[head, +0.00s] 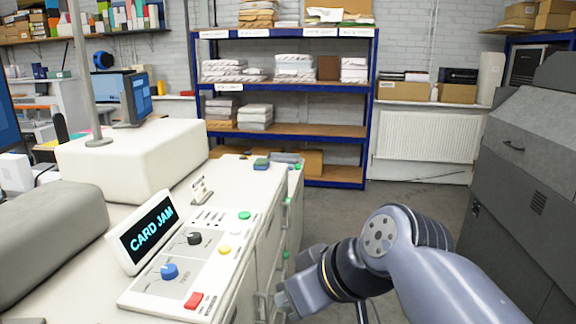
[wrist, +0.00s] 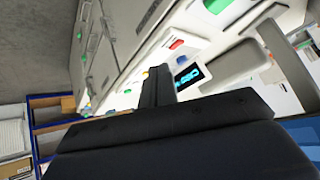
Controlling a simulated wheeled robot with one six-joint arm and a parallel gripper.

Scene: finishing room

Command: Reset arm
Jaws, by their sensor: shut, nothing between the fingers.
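My arm reaches in from the lower right of the head view, bent at the elbow. My gripper (head: 282,302) is low beside the front of the white machine, partly cut off by the lower picture edge. In the wrist view my gripper (wrist: 158,78) shows as dark fingers pressed together, with nothing between them. The white machine (head: 240,260) has a control panel with a red button (head: 194,300), a blue knob (head: 169,271) and a black knob (head: 194,238). Its display (head: 147,232) reads "CARD JAM". The display (wrist: 188,75) is also in the wrist view.
A grey cabinet machine (head: 525,170) stands at the right. A blue shelf unit (head: 290,85) with wrapped stacks is at the back, beside a white radiator (head: 430,137). The grey floor (head: 425,200) between the machines is clear. A monitor (head: 137,98) stands at the left.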

